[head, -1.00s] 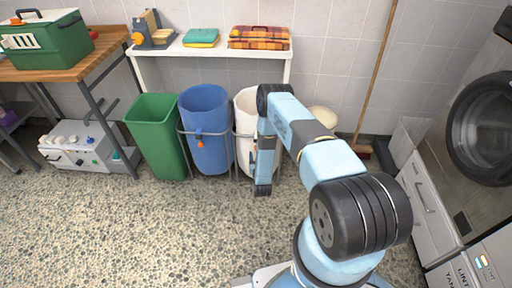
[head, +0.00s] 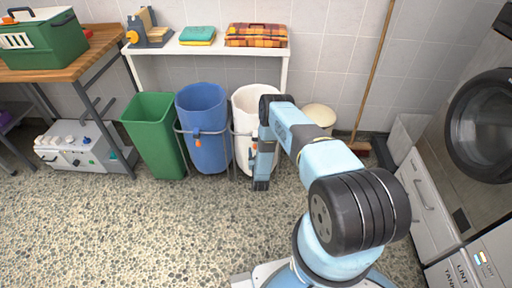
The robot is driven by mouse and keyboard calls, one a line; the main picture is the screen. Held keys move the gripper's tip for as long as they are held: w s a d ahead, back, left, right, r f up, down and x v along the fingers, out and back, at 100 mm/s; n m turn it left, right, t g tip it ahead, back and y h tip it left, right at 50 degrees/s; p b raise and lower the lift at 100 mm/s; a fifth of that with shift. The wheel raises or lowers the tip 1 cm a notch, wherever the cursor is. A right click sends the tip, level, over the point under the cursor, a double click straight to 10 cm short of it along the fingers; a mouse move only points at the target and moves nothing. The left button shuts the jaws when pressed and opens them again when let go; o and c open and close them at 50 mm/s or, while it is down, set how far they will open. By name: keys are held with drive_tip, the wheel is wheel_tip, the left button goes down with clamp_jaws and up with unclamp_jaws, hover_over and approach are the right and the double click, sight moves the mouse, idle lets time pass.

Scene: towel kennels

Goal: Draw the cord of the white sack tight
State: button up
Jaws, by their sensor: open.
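The white sack (head: 242,112) hangs open-mouthed in a metal frame, rightmost of the row of bins and sacks. My forearm crosses in front of its right part. A small orange piece (head: 252,149) shows at its front, beside my arm; I cannot tell whether it is the cord's toggle. The cord itself is not clear. My gripper (head: 262,184) is at the low dark end of the arm, in front of the white sack and pointing down. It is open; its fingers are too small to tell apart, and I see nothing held.
A blue sack (head: 203,110) with an orange toggle and a green bin (head: 152,125) stand left of the white sack. A pale round-topped bin (head: 319,115) is behind my arm. A white shelf (head: 205,50) runs behind. A broom (head: 372,75) leans right. The front-left floor is clear.

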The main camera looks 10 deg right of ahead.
sight(255, 146)
drive_tip(key=shift+w+d, duration=0.2)
drive_tip(key=shift+w, duration=0.9)
drive_tip(key=shift+w+d, duration=0.15)
drive_tip(key=shift+w, duration=0.9)
drive_tip(key=shift+c, duration=0.5)
clamp_jaws()
